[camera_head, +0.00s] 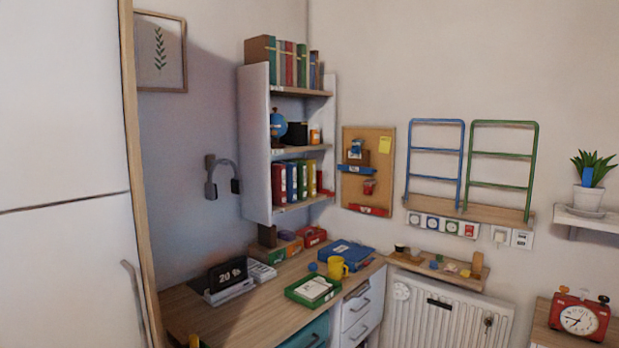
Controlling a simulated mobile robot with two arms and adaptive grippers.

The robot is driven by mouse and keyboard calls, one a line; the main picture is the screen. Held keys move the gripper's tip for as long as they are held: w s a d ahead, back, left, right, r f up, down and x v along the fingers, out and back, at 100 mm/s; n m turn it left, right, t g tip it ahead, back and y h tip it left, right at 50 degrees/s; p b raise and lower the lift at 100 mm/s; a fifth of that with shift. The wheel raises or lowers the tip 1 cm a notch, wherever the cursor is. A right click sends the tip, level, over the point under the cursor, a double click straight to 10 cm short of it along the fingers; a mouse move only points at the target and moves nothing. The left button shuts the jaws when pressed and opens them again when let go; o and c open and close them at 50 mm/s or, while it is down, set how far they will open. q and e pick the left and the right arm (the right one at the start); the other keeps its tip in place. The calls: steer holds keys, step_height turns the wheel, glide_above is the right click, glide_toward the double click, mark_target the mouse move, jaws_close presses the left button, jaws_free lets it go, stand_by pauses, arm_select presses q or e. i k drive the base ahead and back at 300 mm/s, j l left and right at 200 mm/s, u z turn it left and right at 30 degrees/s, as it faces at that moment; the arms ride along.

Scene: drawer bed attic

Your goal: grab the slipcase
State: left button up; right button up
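A brown case (259,49) stands upright at the left end of the top of the white wall shelf, beside a row of coloured books (289,62). It looks most like the slipcase, but I cannot tell for sure at this size. Its plain side faces me, and whether it encloses the books beside it is unclear. Neither of my grippers is in view, and nothing touches the case.
A white cabinet (65,120) fills the left. A radiator (450,312) stands right of the desk.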

mark_target(297, 134)
steer(key=i+l+z, duration=0.3)
steer(key=i, duration=0.65)
steer(key=i+z, duration=0.25)
steer(key=i, duration=0.65)
